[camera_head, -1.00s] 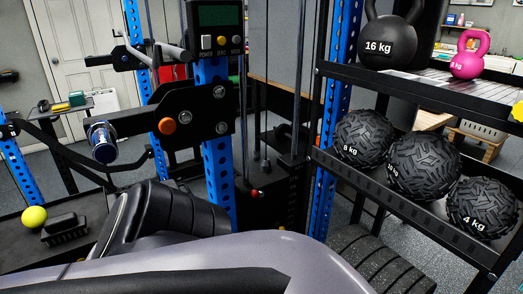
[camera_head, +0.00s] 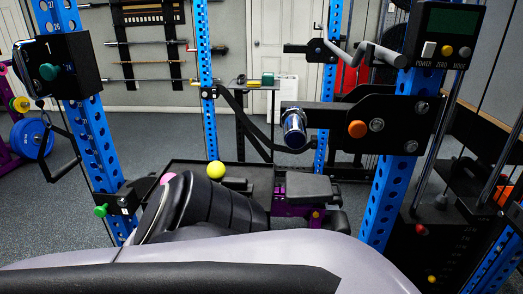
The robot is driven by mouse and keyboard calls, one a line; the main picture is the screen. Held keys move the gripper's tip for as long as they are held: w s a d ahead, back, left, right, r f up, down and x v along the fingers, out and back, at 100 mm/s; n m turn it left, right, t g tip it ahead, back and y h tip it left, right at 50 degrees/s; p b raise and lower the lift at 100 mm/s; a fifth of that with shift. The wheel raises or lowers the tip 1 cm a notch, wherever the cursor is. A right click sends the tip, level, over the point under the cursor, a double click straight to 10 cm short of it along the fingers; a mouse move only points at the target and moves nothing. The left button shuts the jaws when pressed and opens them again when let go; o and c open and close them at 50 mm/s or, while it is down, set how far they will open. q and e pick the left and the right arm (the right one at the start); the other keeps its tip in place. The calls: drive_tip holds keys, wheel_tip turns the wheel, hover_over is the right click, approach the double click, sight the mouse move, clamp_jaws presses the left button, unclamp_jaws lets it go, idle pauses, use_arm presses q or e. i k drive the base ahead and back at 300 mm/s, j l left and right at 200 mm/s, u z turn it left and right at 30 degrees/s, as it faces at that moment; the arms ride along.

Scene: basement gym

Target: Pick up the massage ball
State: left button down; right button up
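A yellow-green ball (camera_head: 216,170), the one that looks like the massage ball, rests on a dark flat surface (camera_head: 185,166) near the middle of the view. It stands just behind a black ribbed shape that rises from the lower left and hides part of that surface. A small dark block (camera_head: 236,184) lies close to the ball's right side. A pink round thing (camera_head: 167,178) shows partly to its left, mostly hidden. Neither of my grippers shows, and nothing is seen touching the ball.
Blue perforated rack posts stand at left (camera_head: 92,150) and right (camera_head: 388,190). A black bracket with a chrome peg (camera_head: 294,130) juts in at the right. Grey floor (camera_head: 150,135) is open at the back left.

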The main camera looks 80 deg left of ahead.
sight(166, 178)
drive_tip(key=u, duration=3.2)
